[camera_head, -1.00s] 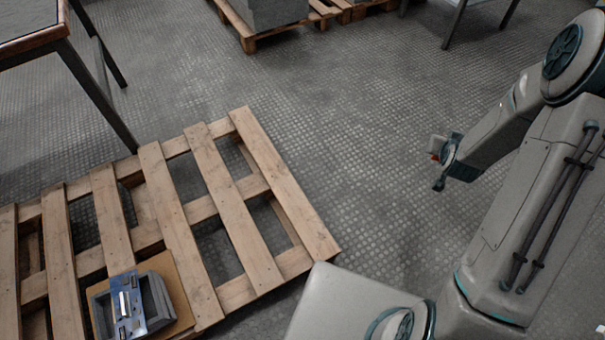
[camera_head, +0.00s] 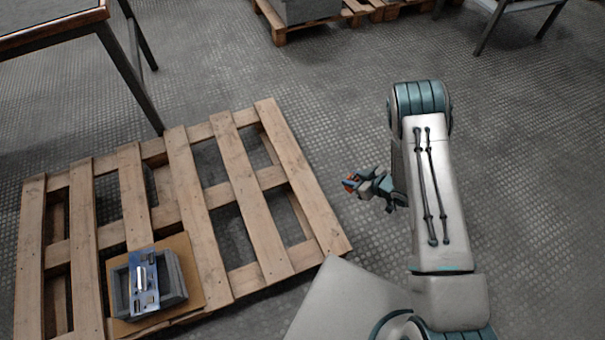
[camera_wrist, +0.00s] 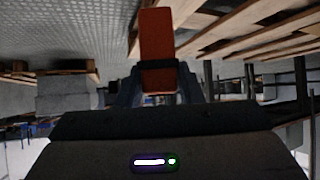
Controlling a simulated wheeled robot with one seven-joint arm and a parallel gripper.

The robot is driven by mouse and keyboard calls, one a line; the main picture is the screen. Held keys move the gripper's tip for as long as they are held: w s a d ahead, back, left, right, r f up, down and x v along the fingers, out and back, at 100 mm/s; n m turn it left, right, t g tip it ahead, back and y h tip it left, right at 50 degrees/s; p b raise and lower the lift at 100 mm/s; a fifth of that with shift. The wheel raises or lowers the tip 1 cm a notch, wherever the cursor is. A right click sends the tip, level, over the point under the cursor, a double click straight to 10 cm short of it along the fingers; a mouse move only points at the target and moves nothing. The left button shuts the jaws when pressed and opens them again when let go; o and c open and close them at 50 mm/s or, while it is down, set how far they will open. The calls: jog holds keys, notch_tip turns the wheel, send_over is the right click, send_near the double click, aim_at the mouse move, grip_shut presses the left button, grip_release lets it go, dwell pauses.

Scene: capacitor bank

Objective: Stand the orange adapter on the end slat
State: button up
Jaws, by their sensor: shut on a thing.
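The orange adapter (camera_wrist: 157,45) shows in the wrist view as an orange-red block held between my gripper's fingers, with a dark band across its lower part. In the head view, my gripper (camera_head: 356,185) is shut on the adapter (camera_head: 349,183), of which only a small orange piece shows. My gripper hangs over the floor just right of the wooden pallet. The end slat (camera_head: 304,180) is the pallet's rightmost board. Its top looks bare, and my gripper is to its right and apart from it.
A grey tray with a blue-and-white item (camera_head: 143,284) stands on cardboard (camera_head: 186,262) on the pallet's left part. Open gaps lie between the slats. A table (camera_head: 58,30) stands at upper left. Another pallet with a grey block (camera_head: 305,10) is at the back. Floor around my gripper is clear.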

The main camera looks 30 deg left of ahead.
jog(key=shift+s+a+f+b, duration=0.9)
jog(key=shift+s+a+f, duration=0.45)
jog(key=shift+f, duration=0.45)
jog(key=shift+s+a+f+b, duration=0.85)
jog(key=shift+s+a+f, duration=0.45)
jog(key=shift+f, duration=0.45)
jog(key=shift+s+a+f+b, duration=0.9)
jog(key=shift+s+a+f, duration=0.45)
jog(key=shift+f, duration=0.45)
jog(key=shift+w, duration=0.1)
jog(key=shift+f, duration=0.2)
jog(key=o, duration=1)
jog(key=shift+r, duration=0.25)
jog(key=p+v, duration=0.4)
jog(key=v, duration=0.8)
jog(key=shift+p, duration=0.3)
